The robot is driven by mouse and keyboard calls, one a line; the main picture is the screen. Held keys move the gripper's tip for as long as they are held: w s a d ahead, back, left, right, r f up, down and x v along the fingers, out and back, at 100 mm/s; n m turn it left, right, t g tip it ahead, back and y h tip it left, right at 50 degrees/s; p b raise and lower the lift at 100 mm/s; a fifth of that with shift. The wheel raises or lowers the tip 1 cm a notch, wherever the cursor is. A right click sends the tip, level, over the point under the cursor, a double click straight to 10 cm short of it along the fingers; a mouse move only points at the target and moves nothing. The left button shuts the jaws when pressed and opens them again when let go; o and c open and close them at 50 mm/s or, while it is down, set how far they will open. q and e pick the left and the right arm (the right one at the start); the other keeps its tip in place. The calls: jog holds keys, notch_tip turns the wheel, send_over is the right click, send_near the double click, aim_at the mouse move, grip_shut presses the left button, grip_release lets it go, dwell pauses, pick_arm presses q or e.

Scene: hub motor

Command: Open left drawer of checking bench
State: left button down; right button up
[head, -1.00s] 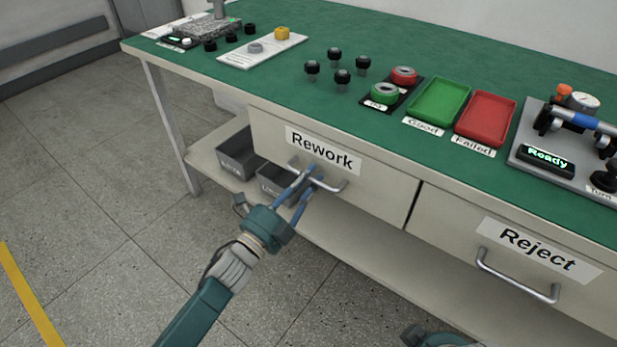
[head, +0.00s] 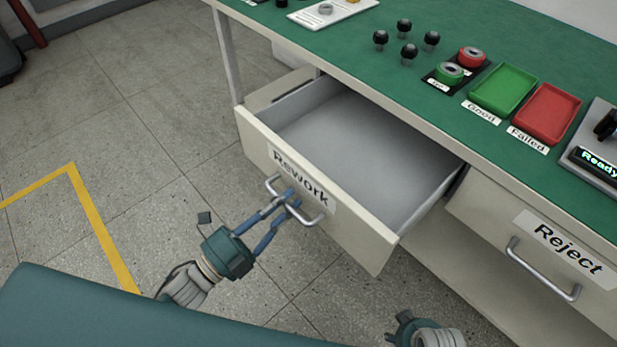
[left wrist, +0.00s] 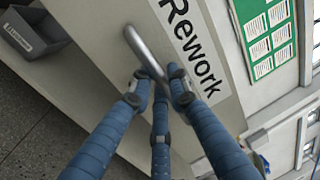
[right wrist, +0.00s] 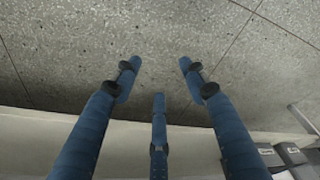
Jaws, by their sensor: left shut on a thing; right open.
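The left drawer (head: 330,226), labelled Rework, stands pulled well out of the checking bench (head: 350,65), and its grey inside looks empty. My left gripper (head: 288,204) is shut on the drawer's metal handle (head: 313,220). In the left wrist view the blue fingers (left wrist: 160,82) close around the handle bar (left wrist: 143,52), beside the Rework label. My right gripper (right wrist: 160,70) is open and empty over the speckled floor in the right wrist view. In the head view only part of the right gripper's body shows at the bottom; its fingers are hidden there.
The right drawer (head: 490,215), labelled Reject, is shut. On the green top stand several black knobs, a green tray (head: 504,88), a red tray (head: 546,113) and a device with a Ready display (head: 597,163). Free floor lies left, with a yellow line (head: 103,230).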

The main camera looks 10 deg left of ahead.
pick_arm(q)
jog(key=shift+r+v, duration=0.15)
jog(key=shift+v, duration=0.65)
jog(key=shift+r+v, duration=0.15)
jog(key=shift+v, duration=0.65)
pick_arm(e)
jog(key=shift+s+f, duration=0.15)
jog(key=shift+f, duration=0.35)
jog(key=shift+s+f, duration=0.15)
jog(key=shift+f, duration=0.35)
pick_arm(q)
jog(key=c, duration=1.7)
grip_release()
jog(key=shift+s, duration=0.1)
jog(key=v, duration=1.2)
